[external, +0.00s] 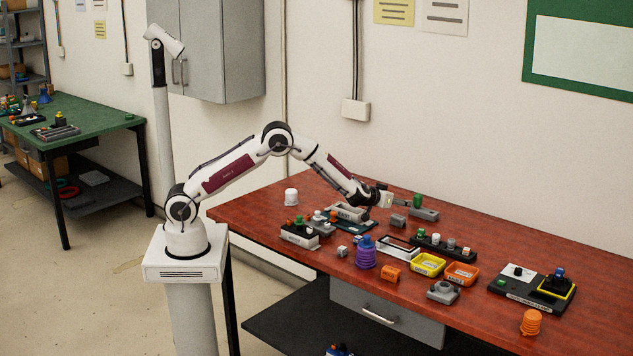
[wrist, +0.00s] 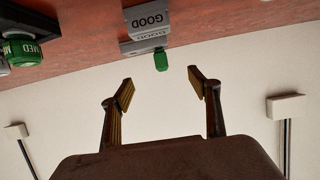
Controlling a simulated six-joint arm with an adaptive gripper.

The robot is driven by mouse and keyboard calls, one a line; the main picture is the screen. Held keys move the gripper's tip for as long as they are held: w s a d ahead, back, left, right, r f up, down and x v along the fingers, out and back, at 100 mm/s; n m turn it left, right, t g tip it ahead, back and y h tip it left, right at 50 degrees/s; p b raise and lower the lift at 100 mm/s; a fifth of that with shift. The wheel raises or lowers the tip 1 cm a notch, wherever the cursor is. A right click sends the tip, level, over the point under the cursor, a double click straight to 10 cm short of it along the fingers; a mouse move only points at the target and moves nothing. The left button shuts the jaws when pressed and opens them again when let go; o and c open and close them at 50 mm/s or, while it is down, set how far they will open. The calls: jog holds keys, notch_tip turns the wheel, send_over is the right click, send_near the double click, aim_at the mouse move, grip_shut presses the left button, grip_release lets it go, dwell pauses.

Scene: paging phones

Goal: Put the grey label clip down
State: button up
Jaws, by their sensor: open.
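A small grey block (external: 398,220), which may be the grey label clip, stands on the red table below and just right of my gripper (external: 386,199). In the wrist view a grey piece reading GOOD (wrist: 150,20) seems to be this block, seen upside down. Just behind it is a grey base (external: 424,214) with a green peg (external: 417,200); the peg also shows in the wrist view (wrist: 161,61). My gripper's two fingers (wrist: 160,88) are apart with nothing between them. The gripper is above the table, apart from the block.
A black rack (external: 443,247) with several coloured caps lies in front. The table's back right is clear.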

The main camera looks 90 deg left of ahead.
aim_at(399, 216)
jog(key=shift+f, duration=1.55)
jog(key=shift+f, duration=0.4)
jog(key=shift+w+a+f, duration=0.15)
jog(key=shift+f, duration=0.6)
jog(key=shift+w+a+f, duration=0.15)
jog(key=shift+f, duration=0.6)
jog(key=shift+x, duration=1)
jog(key=c, duration=1)
jog(key=shift+c, duration=0.5)
jog(key=shift+r, duration=0.15)
